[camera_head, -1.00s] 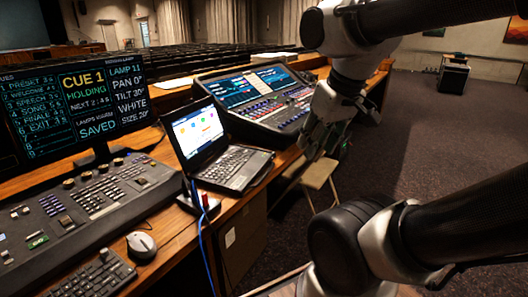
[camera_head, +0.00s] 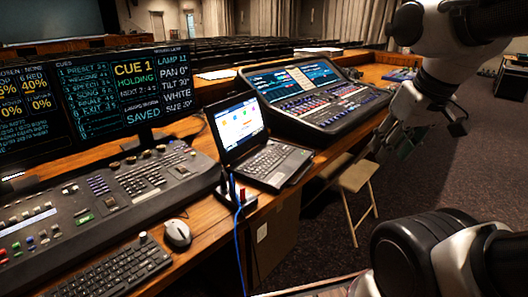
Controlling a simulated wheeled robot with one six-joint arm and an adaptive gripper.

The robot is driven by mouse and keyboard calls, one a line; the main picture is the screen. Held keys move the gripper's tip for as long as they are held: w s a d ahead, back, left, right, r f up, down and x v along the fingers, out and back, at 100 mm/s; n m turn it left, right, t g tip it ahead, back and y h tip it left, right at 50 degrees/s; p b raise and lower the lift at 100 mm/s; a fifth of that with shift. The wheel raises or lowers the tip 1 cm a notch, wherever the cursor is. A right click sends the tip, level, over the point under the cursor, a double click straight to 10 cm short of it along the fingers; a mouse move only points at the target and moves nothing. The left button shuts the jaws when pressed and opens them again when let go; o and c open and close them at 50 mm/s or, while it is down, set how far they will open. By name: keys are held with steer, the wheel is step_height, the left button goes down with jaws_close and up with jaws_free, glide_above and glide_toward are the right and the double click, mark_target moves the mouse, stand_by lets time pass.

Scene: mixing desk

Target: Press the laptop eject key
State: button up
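The small black laptop (camera_head: 243,130) stands open on the wooden desk, its screen lit with a few coloured icons. Its keyboard (camera_head: 268,160) faces the near right edge. The eject key is too small to pick out. My gripper (camera_head: 400,146) hangs at the right, beyond the desk's edge, above the floor and a folding chair. It is to the right of the laptop and apart from it. It is small, dark and partly merged with the background, so whether its fingers are open or shut is unclear.
A mixing console (camera_head: 318,95) stands behind the laptop. A lighting desk (camera_head: 110,195), monitors (camera_head: 95,90), a mouse (camera_head: 177,233) and a keyboard (camera_head: 115,272) fill the left. A blue cable (camera_head: 238,235) and a red plug stand beside the laptop. A folding chair (camera_head: 357,178) is under the desk edge.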

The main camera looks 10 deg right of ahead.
steer(key=shift+c, duration=0.3)
jaws_close()
stand_by(1.0)
